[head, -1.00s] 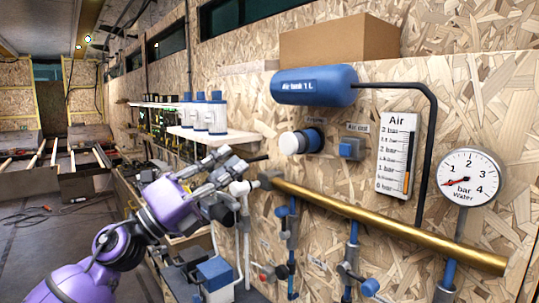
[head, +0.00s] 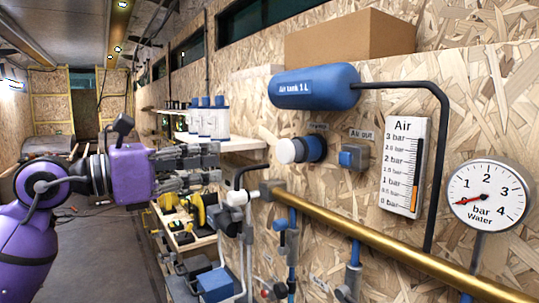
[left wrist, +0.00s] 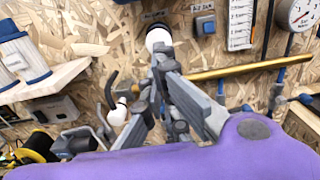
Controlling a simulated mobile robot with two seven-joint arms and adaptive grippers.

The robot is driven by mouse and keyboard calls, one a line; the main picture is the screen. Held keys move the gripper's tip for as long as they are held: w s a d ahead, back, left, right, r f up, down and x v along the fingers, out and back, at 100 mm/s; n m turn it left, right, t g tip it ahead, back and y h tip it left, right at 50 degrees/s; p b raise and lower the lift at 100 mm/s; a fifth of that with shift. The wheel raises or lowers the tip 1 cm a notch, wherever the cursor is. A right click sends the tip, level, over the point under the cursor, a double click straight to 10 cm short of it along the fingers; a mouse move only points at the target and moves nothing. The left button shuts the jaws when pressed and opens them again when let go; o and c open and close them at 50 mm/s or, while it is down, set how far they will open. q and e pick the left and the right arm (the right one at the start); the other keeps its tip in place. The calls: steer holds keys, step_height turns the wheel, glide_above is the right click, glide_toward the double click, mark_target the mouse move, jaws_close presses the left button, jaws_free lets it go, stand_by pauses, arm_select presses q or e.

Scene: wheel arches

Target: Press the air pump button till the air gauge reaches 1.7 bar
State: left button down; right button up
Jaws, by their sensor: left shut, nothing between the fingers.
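The pump button (head: 287,150) is a white cap on a blue round base, on the wood-chip wall. It also shows in the left wrist view (left wrist: 157,37), just beyond my fingertips. The air gauge (head: 403,160) is a white upright scale to its right, marked 0 to 3 bar. Its orange column ends at roughly 1 bar. My left gripper (head: 218,164) is shut and empty, to the left of the pump button and apart from it in the head view. It points right, about level with the button. My right gripper is not in view.
The blue Air out button (head: 353,157) sits between pump and gauge. The blue air tank (head: 315,86) is above. A brass pipe (head: 390,238) runs below. A shelf with white-and-blue canisters (head: 221,122) is behind my gripper. A round water gauge (head: 488,196) is at the right.

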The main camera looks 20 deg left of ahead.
arm_select(q)
steer(key=p, duration=0.3)
glide_toward(284, 153)
steer(key=x, duration=0.6)
steer(key=shift+w+r, duration=0.1)
steer(key=shift+r, duration=0.05)
steer(key=shift+w+d, duration=0.2)
steer(key=shift+w, duration=0.15)
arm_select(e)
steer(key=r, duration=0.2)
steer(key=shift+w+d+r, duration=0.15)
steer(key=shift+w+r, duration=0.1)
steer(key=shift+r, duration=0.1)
